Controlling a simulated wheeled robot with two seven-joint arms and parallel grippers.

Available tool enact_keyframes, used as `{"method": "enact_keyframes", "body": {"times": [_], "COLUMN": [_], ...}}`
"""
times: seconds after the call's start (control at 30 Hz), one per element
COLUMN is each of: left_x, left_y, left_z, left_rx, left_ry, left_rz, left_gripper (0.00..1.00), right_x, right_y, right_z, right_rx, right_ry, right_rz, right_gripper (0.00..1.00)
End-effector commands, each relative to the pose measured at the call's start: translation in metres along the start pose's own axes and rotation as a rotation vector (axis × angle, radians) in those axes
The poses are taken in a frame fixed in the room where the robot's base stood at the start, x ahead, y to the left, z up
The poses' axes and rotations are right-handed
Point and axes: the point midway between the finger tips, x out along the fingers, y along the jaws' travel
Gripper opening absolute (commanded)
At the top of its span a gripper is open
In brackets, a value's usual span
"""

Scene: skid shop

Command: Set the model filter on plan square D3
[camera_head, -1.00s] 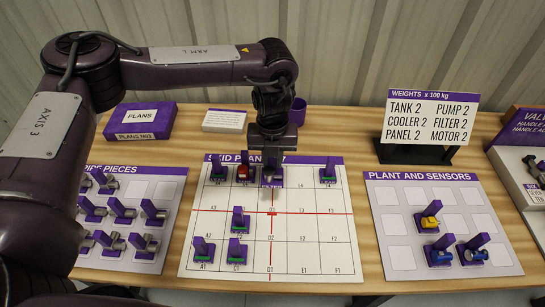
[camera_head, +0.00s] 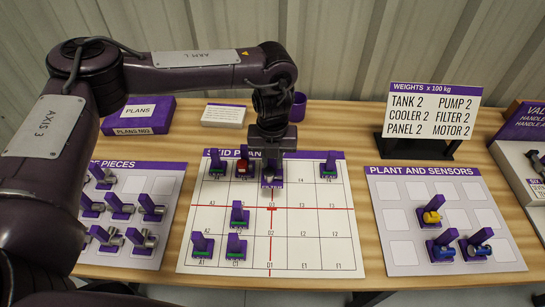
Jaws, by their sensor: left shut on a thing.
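My left gripper (camera_head: 272,160) comes down over the back middle of the white plan board (camera_head: 325,240). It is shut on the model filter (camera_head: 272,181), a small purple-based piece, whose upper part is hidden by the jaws. The filter shows around the line between squares D4 and D3, just behind the printed D3 label (camera_head: 271,205). I cannot tell whether its base touches the board. The D3 square holds no other piece. My right gripper is not in view.
A red-topped piece (camera_head: 242,168) stands close left of the filter. Other purple pieces stand at the board's back corners and front left, one at C2 (camera_head: 238,216). The plant and sensors board (camera_head: 395,225) is at right. The board's right front is clear.

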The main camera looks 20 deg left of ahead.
Motion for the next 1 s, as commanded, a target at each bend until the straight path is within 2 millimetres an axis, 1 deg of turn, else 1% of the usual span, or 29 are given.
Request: {"method": "enact_keyframes", "body": {"times": [0.03, 0.47, 0.83, 1.0], "left_x": [0.004, 0.025, 0.026, 0.031], "left_y": [0.000, 0.000, 0.000, 0.000], "left_z": [0.000, 0.000, 0.000, 0.000], "left_rx": [0.000, 0.000, 0.000, 0.000], "left_ry": [0.000, 0.000, 0.000, 0.000], "left_rz": [-0.001, -0.001, -0.001, -0.001], "left_gripper": [0.00, 0.00, 0.00, 0.00], "right_x": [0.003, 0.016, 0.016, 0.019], "right_y": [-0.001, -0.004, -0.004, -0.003], "right_z": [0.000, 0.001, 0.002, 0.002], "right_rx": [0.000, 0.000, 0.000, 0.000], "right_ry": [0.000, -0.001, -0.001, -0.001], "right_rz": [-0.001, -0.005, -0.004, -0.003], "right_gripper": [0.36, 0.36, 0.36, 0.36]}}
